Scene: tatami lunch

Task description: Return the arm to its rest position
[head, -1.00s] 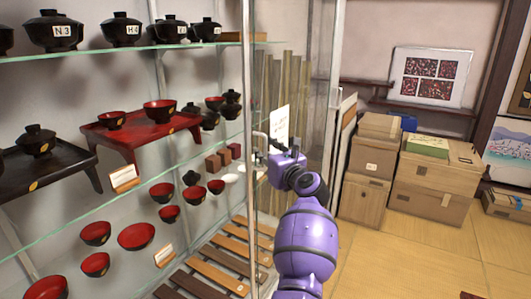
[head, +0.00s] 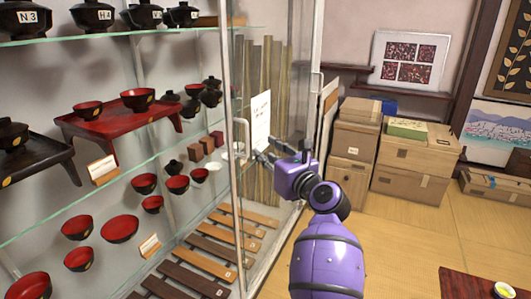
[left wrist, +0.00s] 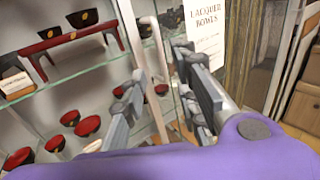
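My left arm (head: 328,255), purple, reaches up from the bottom of the head view. Its grey left gripper (head: 262,157) is in front of the display cabinet, just right of the metal door handle (head: 242,140). In the left wrist view the two fingers of the left gripper (left wrist: 168,100) stand well apart with nothing clamped between them. The pale handle (left wrist: 157,55) shows beyond and between the fingers; I cannot tell if a finger touches it. My right gripper is in neither view.
The glass cabinet (head: 231,180) on the left holds lacquer bowls on shelves. A white sign (head: 260,120) is beside the gripper. Cardboard boxes (head: 415,165) stand at the back right. A red table corner (head: 465,284) is at lower right. Tatami floor between is clear.

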